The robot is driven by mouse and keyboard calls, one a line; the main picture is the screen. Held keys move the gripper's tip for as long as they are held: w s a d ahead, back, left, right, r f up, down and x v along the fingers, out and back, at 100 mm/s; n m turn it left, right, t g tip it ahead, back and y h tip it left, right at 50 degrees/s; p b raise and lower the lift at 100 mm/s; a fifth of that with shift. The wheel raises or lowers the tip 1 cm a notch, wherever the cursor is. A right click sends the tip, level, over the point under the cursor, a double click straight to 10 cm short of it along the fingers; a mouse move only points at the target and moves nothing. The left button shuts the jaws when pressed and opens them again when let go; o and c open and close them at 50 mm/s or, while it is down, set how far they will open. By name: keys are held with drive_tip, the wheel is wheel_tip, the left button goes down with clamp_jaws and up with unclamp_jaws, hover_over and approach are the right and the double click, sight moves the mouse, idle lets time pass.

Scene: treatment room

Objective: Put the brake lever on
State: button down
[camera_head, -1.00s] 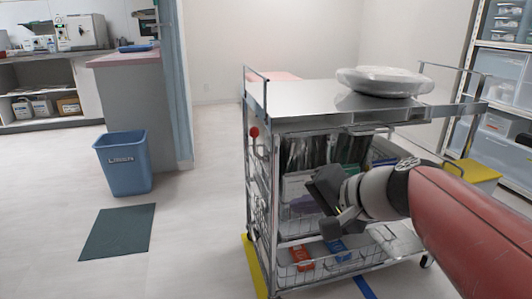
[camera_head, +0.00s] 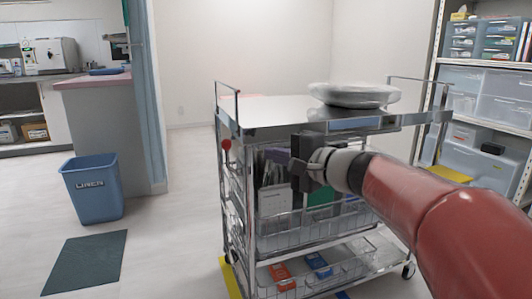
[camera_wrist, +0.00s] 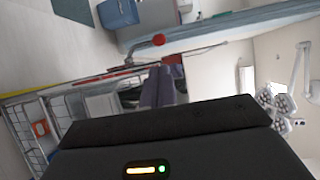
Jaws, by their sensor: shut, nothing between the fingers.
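The brake lever shows as a red ball knob (camera_head: 226,145) on a thin rod at the left end of the metal cart (camera_head: 290,113), below the top shelf. The knob also shows in the wrist view (camera_wrist: 158,40), above the gripper's dark body. My gripper (camera_head: 297,160) is shut and empty, in front of the cart's upper basket and just below the top shelf. It is to the right of the knob in the head view, apart from it. The lower part of the lever is hard to make out among the cart's rails.
A wrapped round tray (camera_head: 354,95) lies on the cart top. The baskets hold packs, with red and blue boxes low down. A blue bin (camera_head: 92,190) and a dark mat (camera_head: 85,262) are at the left. Shelving (camera_head: 490,105) stands at the right.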

sight(230, 145)
drive_tip(key=p+x, duration=0.1)
drive_tip(key=x, duration=1.1)
drive_tip(key=p, duration=0.2)
drive_tip(key=w+g+h+p, duration=0.1)
drive_tip(key=p, duration=0.1)
drive_tip(key=shift+w+a+r+m+p, duration=0.1)
drive_tip(key=shift+a+r+m+p, duration=0.05)
drive_tip(key=shift+r+m+p, duration=0.2)
drive_tip(key=shift+f, duration=0.1)
